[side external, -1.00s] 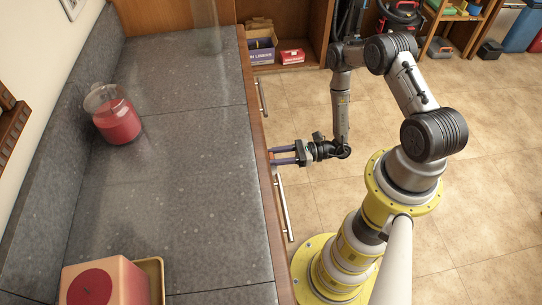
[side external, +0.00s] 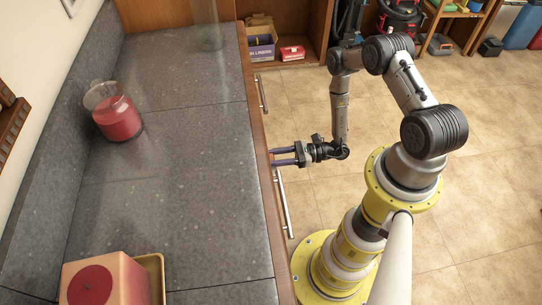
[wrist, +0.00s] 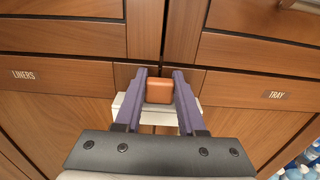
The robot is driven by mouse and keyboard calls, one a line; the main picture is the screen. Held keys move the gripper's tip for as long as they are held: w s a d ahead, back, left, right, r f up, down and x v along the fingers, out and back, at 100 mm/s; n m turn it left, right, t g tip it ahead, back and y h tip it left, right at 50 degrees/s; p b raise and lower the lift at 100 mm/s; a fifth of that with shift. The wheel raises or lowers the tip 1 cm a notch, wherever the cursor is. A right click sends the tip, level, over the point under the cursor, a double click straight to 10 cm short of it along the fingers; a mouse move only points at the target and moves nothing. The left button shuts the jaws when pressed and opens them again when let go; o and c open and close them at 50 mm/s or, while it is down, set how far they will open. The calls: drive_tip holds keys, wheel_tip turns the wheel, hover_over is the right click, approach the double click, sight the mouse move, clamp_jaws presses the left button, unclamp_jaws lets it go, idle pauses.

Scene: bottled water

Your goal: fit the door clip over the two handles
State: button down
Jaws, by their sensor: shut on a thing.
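The door clip shows in the wrist view as an orange-brown block (wrist: 160,91) with a white part (wrist: 150,117) below and behind it. My gripper (wrist: 160,75) is shut on the orange block, one purple finger on each side. In the side view my gripper (side external: 272,157) reaches level toward the cabinet front, its fingertips by the counter's edge between two silver bar handles, a far one (side external: 262,93) and a near one (side external: 284,207). In the wrist view, the clip and fingers cover the middle of the doors, and I cannot tell whether the clip touches any handle.
The wooden cabinet front carries a "LINERS" label (wrist: 23,74) on the left and a "TRAY" label (wrist: 275,94) on the right. Part of a handle (wrist: 300,5) shows at top right. The grey counter (side external: 190,190) overhangs the doors. Bottles (wrist: 305,163) stand at lower right.

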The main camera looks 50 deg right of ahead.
drive_tip(key=shift+f, duration=0.55)
drive_tip(key=shift+c, duration=2.1)
unclamp_jaws()
drive_tip(key=shift+d, duration=0.15)
drive_tip(key=v, duration=1.1)
drive_tip(key=shift+s+d, duration=0.2)
drive_tip(key=shift+s, duration=0.15)
